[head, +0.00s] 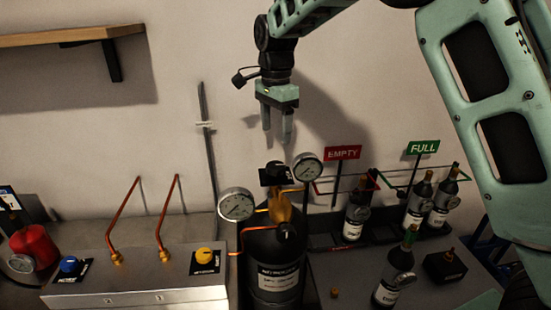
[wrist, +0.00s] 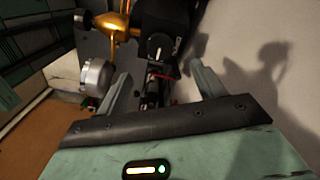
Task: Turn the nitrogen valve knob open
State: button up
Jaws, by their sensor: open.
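My gripper (head: 277,134) is open and empty, pointing down above the black cylinder (head: 258,250). The cylinder carries a brass valve body (head: 281,205) and a pale label too small to read surely. A black knob on a dark plate (head: 274,174) tops the valve, below my fingertips and apart from them. In the wrist view, a black knob with a white pointer mark (wrist: 159,46) shows beyond and between the open fingers (wrist: 157,78). A blue knob (head: 69,265) and a yellow knob (head: 205,256) sit on the metal panel at left, their labels unreadable.
Two round gauges, left (head: 236,204) and right (head: 307,167), flank the valve closely. A red EMPTY sign (head: 342,153), a green FULL sign (head: 423,147) and several dark bottles stand at right. Copper pipes (head: 125,220) rise from the panel. The air around my gripper is clear.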

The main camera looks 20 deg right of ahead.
aim_at(276, 165)
notch_tip(276, 165, down, 10)
jog(key=shift+f+p, duration=0.1)
jog(key=shift+p, duration=0.9)
jog(key=c, duration=1)
